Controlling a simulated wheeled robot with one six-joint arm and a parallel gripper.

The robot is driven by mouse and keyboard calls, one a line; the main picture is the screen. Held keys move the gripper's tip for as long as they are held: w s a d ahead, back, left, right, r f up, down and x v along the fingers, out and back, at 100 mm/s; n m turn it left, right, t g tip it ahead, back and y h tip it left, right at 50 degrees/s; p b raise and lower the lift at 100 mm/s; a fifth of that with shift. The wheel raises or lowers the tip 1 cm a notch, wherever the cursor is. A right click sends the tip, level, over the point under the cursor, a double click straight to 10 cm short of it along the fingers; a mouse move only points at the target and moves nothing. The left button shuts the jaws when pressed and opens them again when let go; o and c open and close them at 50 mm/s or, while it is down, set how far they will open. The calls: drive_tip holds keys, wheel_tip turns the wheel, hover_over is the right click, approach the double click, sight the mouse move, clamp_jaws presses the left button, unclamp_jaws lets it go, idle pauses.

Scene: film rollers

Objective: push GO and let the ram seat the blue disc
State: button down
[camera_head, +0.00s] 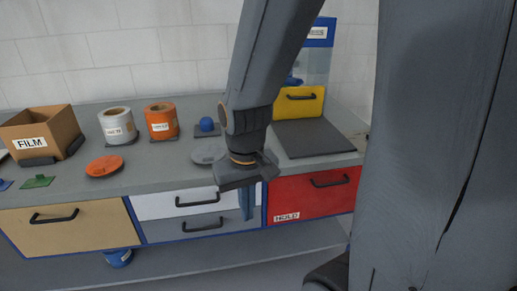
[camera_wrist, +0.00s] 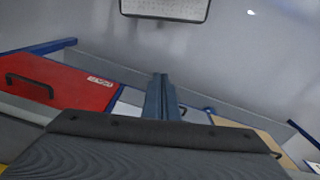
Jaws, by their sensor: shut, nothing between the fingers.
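My gripper (camera_head: 248,216) hangs pointing down in front of the counter's drawer fronts, its fingers shut and empty. In the wrist view the closed fingers (camera_wrist: 161,92) stand in the middle. The press (camera_head: 318,55) is at the back right, with a blue sign partly hidden by my arm and a yellow front (camera_head: 300,101) with a black handle. A blue part (camera_head: 293,81) shows just above the yellow front; I cannot tell whether it is the disc. A blue dome (camera_head: 206,125) sits on a dark pad, apart from my gripper. I cannot make out a GO button.
On the counter stand a FILM box (camera_head: 42,133), a white roll (camera_head: 117,125), an orange roll (camera_head: 161,121) and an orange disc (camera_head: 104,166). A grey disc (camera_head: 208,152) lies beside my arm. A red drawer (camera_head: 312,193) is right of my gripper. A dark plate (camera_head: 312,138) lies before the press.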

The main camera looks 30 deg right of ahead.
drive_tip(key=w+d+r+m+t+p, duration=0.2)
drive_tip(key=w+d, duration=0.4)
drive_tip(key=w, duration=0.4)
drive_tip(key=w+d+r+m+t+h+p, duration=0.1)
drive_tip(key=w+d+r+m+t+p, duration=0.1)
drive_tip(key=w+d+m+p, duration=0.3)
drive_tip(key=w+d+r+m+t+p, duration=0.3)
drive_tip(key=w+d+p, duration=0.3)
drive_tip(key=w, duration=0.8)
drive_tip(key=shift+w+d+t+h, duration=0.3)
drive_tip(key=shift+d+t, duration=0.5)
drive_tip(key=shift+d, duration=0.35)
wheel_tip(320, 180, down, 8)
drive_tip(key=b, duration=0.6)
drive_tip(key=shift+r+b, duration=0.15)
drive_tip(key=shift+b, duration=0.25)
drive_tip(key=shift+f, duration=0.45)
drive_tip(key=shift+f, duration=0.15)
drive_tip(key=shift+f+b, duration=0.3)
